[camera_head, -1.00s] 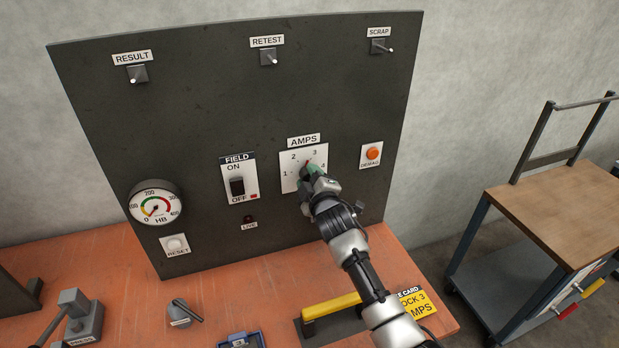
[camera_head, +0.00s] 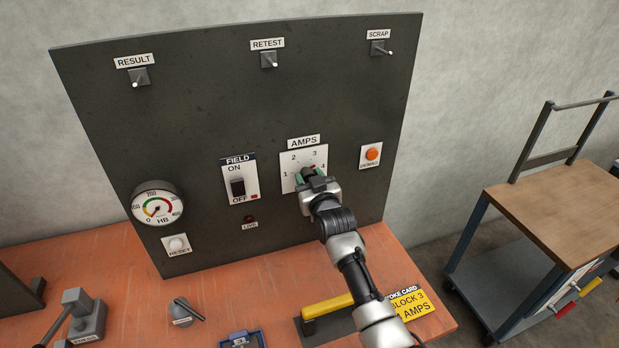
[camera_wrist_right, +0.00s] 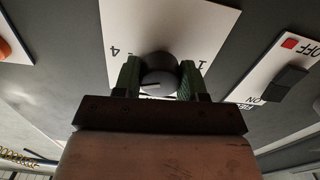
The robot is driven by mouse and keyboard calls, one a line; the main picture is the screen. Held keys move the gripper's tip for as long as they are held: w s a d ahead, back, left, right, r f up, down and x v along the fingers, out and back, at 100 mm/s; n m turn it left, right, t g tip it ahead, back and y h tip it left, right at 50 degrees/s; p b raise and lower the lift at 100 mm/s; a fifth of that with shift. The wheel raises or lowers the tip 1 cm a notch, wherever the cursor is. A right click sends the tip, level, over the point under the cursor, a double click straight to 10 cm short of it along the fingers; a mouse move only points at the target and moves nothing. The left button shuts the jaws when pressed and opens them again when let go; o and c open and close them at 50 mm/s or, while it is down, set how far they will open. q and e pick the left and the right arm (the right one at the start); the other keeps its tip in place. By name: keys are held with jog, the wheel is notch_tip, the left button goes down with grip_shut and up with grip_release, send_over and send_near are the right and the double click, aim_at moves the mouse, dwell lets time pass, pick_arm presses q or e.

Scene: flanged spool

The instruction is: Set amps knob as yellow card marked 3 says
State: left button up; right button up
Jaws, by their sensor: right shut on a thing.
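The amps knob (camera_head: 307,171) sits on a white dial plate marked 1 to 4 on the dark panel. My right gripper (camera_head: 312,178) is shut on it and hides much of it. My left gripper is out of view.
The field switch (camera_head: 238,186) is left of the dial and the orange demag button (camera_head: 372,153) right of it. A yellow-handled block (camera_head: 328,308) lies on the orange bench below. A cart (camera_head: 550,210) stands at the right.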

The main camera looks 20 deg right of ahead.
jog(key=shift+f+m, duration=0.15)
jog(key=shift+m, duration=1.75)
jog(key=o, duration=0.9)
jog(key=shift+o, duration=0.2)
jog(key=shift+s, duration=0.1)
jog(key=s+b, duration=0.1)
jog(key=s, duration=0.9)
jog(key=shift+s+d, duration=0.15)
jog(key=shift+s, duration=0.15)
